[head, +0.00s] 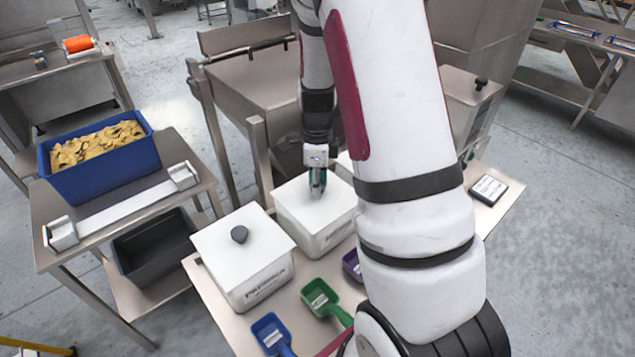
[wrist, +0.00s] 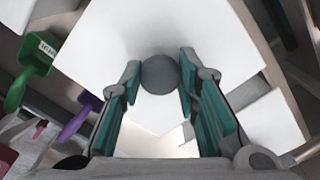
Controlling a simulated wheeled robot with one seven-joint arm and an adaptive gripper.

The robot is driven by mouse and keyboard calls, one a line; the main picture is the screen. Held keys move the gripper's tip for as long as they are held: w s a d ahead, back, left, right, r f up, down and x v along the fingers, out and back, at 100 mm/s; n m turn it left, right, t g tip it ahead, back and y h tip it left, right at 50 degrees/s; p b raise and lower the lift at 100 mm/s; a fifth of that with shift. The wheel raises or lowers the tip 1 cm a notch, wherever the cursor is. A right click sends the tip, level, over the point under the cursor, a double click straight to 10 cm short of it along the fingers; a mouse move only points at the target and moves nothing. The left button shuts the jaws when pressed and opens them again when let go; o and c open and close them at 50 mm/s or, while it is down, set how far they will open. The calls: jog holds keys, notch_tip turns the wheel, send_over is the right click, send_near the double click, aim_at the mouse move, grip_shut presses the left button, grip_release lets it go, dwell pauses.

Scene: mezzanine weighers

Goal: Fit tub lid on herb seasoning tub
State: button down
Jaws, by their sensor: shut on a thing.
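My gripper (head: 318,188) points down over the middle white tub and is shut on the grey round knob (wrist: 160,73) of the white tub lid (wrist: 110,40). In the head view the square lid (head: 296,205) is level over the middle tub (head: 325,238). Its edges look lined up with the tub walls, but I cannot tell whether it is fully seated. The label on this tub is too small to read surely, so I cannot confirm it is the herb seasoning. In the wrist view the teal finger pads stand on both sides of the knob.
A second lidded white tub (head: 247,278) stands close at left. Blue (head: 270,332), green (head: 320,298) and purple (head: 351,264) scoops lie in front. A dark flat device (head: 488,188) lies at right. A blue crate (head: 101,171) of yellow chips stands on the left table. My arm hides the bench's right part.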

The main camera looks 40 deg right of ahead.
jog(key=shift+f, duration=0.2)
jog(key=c, duration=1.2)
grip_release()
jog(key=shift+r, duration=0.1)
notch_tip(320, 180, up, 12)
jog(key=s+a+r+n+t, duration=0.2)
jog(key=s+a+r+n, duration=0.4)
jog(key=a+r+n, duration=0.5)
jog(key=s+a+r+n+t, duration=0.3)
jog(key=s+a+n, duration=0.3)
jog(key=s+n, duration=0.5)
jog(key=shift+s+a+n+b, duration=0.35)
jog(key=shift+a+n, duration=0.05)
jog(key=shift+n, duration=1.9)
